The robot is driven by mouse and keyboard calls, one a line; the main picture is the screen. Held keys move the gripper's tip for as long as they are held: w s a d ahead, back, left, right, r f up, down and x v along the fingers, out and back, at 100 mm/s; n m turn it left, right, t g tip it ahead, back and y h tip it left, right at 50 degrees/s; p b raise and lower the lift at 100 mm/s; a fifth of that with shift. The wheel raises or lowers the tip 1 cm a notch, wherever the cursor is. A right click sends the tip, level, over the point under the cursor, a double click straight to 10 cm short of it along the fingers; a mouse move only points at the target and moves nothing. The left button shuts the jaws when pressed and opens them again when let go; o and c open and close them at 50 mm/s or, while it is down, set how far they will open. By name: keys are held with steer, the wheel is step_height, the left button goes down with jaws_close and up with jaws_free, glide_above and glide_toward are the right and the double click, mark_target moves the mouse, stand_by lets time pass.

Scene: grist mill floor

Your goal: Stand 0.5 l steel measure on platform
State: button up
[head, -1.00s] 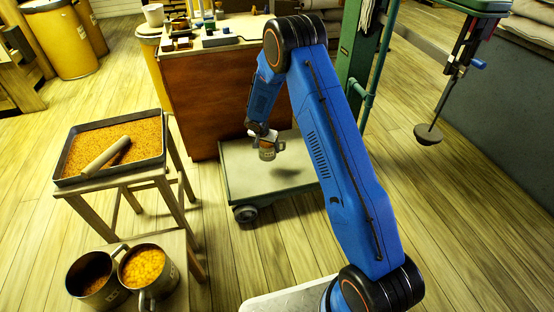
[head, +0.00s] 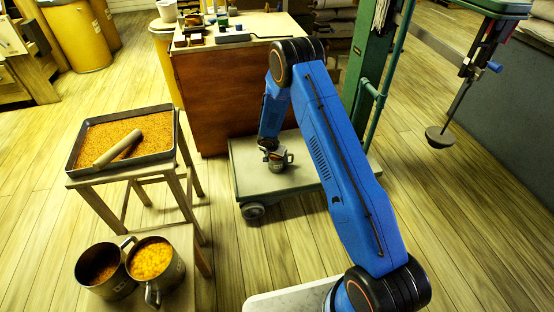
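The steel measure (head: 277,164) is a small grey metal cup with its handle to the right. It is upright and low over the pale top of the platform (head: 306,178), seemingly resting on it, with a dark shadow close beneath. My gripper (head: 270,150) points down at the rim of the measure and appears shut on it; the fingers are small and partly merge with the cup. The platform is a low, green-edged wheeled base, partly hidden by my blue arm.
A stool at left bears a tray (head: 166,154) of grain with a roller. Below it are two larger steel measures (head: 104,270) (head: 167,280), one with yellow contents. A brown cabinet (head: 205,109) stands behind the platform. A green post (head: 361,75) rises at its right. A hanging weight (head: 439,137) is farther right.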

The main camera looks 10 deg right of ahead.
steer(key=o, duration=1.5)
